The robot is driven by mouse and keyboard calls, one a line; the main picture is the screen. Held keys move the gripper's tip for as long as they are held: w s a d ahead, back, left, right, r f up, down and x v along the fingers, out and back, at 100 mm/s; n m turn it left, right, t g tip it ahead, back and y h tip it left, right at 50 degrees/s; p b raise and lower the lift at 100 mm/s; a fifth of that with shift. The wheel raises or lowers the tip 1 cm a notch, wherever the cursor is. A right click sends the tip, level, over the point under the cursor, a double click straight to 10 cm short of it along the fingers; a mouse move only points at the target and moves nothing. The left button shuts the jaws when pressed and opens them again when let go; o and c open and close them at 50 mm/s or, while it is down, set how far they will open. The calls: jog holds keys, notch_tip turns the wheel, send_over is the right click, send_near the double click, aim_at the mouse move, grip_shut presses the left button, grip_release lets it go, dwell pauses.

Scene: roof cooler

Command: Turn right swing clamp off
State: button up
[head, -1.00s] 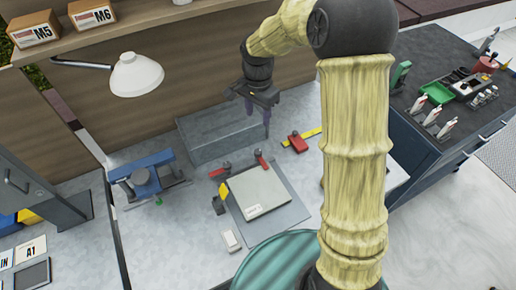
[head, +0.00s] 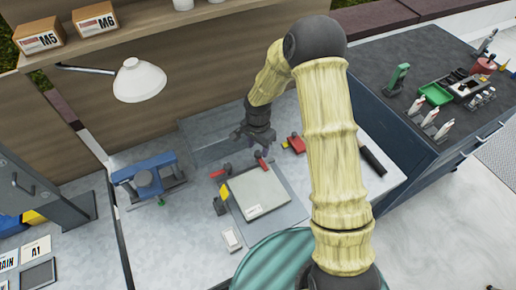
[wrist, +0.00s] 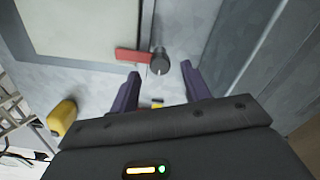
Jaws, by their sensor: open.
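The right swing clamp (head: 262,163) has a red handle and stands at the back right corner of the pale plate (head: 258,190). In the wrist view, the red handle (wrist: 132,55) reaches from a dark round post (wrist: 160,65) over the plate's edge. The left clamp (head: 217,173), also red-handled, is at the back left of the plate. My gripper (head: 255,137) is just behind and above the right clamp. In the wrist view, my gripper (wrist: 164,82) is open and empty, with its dark fingers short of the post and nothing between them touching.
A grey block (head: 210,140) stands close behind the clamps and fills the right of the wrist view. A red and black tool (head: 295,144) lies to the right. A blue vise (head: 148,178) is on the left. A white box (head: 232,240) lies in front.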

aim_at(261, 160)
jog(key=shift+f, duration=1.2)
jog(key=c, duration=1)
